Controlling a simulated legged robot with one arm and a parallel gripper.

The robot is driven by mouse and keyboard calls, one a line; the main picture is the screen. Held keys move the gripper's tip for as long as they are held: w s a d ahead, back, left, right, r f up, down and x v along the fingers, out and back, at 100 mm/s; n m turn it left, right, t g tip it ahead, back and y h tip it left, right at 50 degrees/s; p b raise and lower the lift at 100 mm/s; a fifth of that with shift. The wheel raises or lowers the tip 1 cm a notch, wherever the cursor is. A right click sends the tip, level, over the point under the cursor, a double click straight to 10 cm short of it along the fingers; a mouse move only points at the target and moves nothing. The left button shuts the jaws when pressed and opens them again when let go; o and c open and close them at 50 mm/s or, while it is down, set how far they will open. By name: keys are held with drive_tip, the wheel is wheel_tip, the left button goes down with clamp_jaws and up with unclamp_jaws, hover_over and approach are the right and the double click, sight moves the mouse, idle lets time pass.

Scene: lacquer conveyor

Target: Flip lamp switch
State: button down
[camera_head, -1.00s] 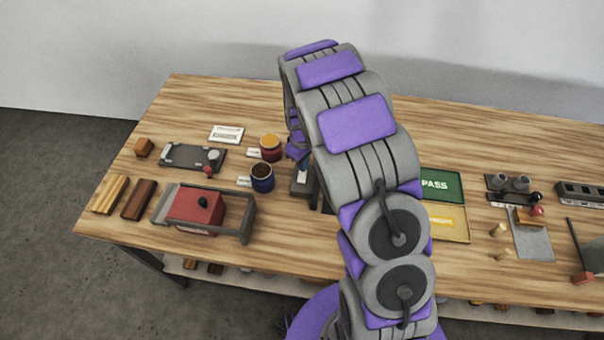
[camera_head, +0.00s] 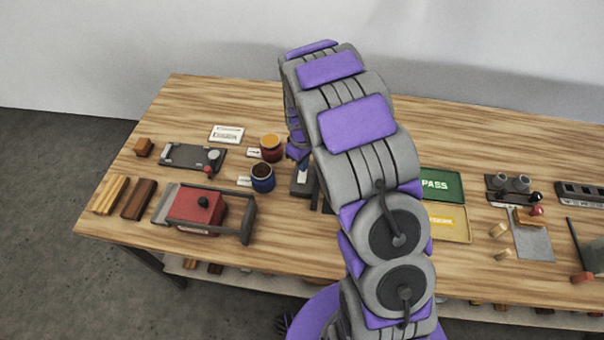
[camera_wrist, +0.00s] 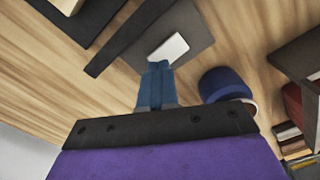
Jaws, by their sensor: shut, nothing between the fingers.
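A dark grey switch base (camera_head: 302,189) sits on the bench left of my arm, partly covered by it. In the wrist view the dark base (camera_wrist: 190,32) carries a white rocker-like piece (camera_wrist: 172,48), which I take to be the lamp switch. My gripper (camera_wrist: 158,66) is shut and empty, its blue fingers together. Its tips overlap the near end of the white piece; I cannot tell whether they touch it. In the head view the gripper is mostly hidden by my arm. No lamp can be made out.
A red box in a grey frame (camera_head: 195,212) is at the front left. Green (camera_head: 440,185) and yellow (camera_head: 447,224) trays lie right of my arm. The back of the bench is clear.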

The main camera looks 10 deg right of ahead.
drive_tip(key=shift+f, duration=0.9)
idle(0.8)
drive_tip(key=shift+r, duration=0.1)
drive_tip(key=shift+r+p, duration=0.55)
drive_tip(key=shift+r, duration=1.2)
drive_tip(key=shift+r+p, duration=0.55)
drive_tip(key=shift+r, duration=1.1)
drive_tip(key=shift+r, duration=0.15)
drive_tip(key=s+r+m+g, duration=0.1)
drive_tip(key=s+r+m, duration=0.2)
drive_tip(key=s+r, duration=0.8)
drive_tip(key=s+r+m, duration=0.3)
drive_tip(key=s+r, duration=0.4)
drive_tip(key=s, duration=0.8)
drive_tip(key=s+r+m, duration=0.1)
drive_tip(key=s, duration=1)
drive_tip(key=shift+g, duration=0.4)
